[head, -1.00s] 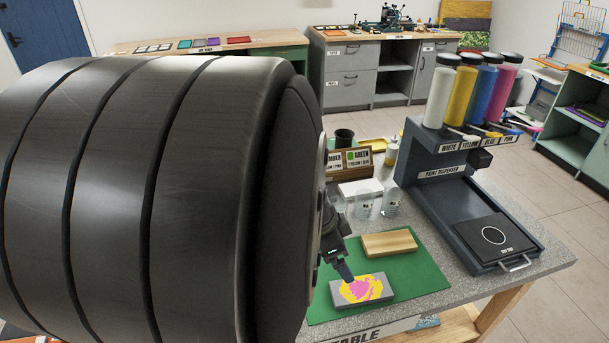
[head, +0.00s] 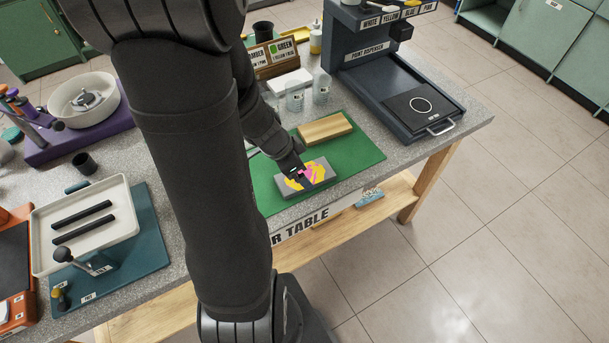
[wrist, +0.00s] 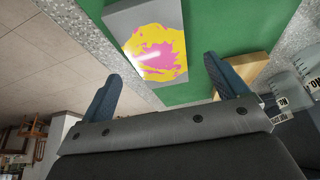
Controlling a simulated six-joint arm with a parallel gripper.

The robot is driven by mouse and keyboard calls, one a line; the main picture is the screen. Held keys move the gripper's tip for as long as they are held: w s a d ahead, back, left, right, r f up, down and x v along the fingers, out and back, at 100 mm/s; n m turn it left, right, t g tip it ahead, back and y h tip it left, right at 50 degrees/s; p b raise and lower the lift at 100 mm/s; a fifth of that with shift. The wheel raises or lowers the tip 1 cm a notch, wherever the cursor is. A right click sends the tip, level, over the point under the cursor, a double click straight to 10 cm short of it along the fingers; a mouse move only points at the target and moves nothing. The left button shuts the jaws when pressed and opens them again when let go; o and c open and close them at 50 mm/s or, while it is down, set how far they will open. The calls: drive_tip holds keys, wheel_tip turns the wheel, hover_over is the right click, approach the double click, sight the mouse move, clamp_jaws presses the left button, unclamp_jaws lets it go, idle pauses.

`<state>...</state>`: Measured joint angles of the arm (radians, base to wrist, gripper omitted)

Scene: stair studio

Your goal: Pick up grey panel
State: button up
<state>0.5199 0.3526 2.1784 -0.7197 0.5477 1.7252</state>
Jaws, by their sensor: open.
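The grey panel (head: 284,187) lies flat on a green mat (head: 365,151) near the table's front edge, with yellow and pink paint on its top. In the wrist view the grey panel (wrist: 122,20) shows beyond my fingertips. My gripper (head: 297,171) is over the panel in the head view, and its near parts hide some of it. In the wrist view my gripper (wrist: 162,68) is open with nothing between its two blue fingers. I cannot tell whether the fingers touch the panel.
A wooden block (head: 325,129) lies on the mat just behind the panel. Clear cups (head: 321,86) stand behind it. The paint dispenser (head: 375,75) is at the right. A white tray with black bars (head: 130,205) is at the left.

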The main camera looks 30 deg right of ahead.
drive_tip(key=shift+x, duration=1.8)
drive_tip(key=c, duration=1.1)
drive_tip(key=shift+r, duration=0.15)
drive_tip(key=shift+d+r, duration=0.1)
drive_tip(key=shift+r, duration=0.4)
wheel_tip(320, 180, up, 3)
drive_tip(key=shift+f, duration=0.2)
drive_tip(key=s+d+r, duration=0.1)
drive_tip(key=s+r, duration=0.1)
drive_tip(key=s, duration=0.1)
drive_tip(key=s+d+r, duration=0.1)
drive_tip(key=s+r, duration=0.1)
drive_tip(key=s, duration=0.2)
drive_tip(key=s+d+r, duration=0.1)
drive_tip(key=s+r, duration=0.2)
drive_tip(key=s, duration=0.1)
drive_tip(key=shift+d, duration=0.25)
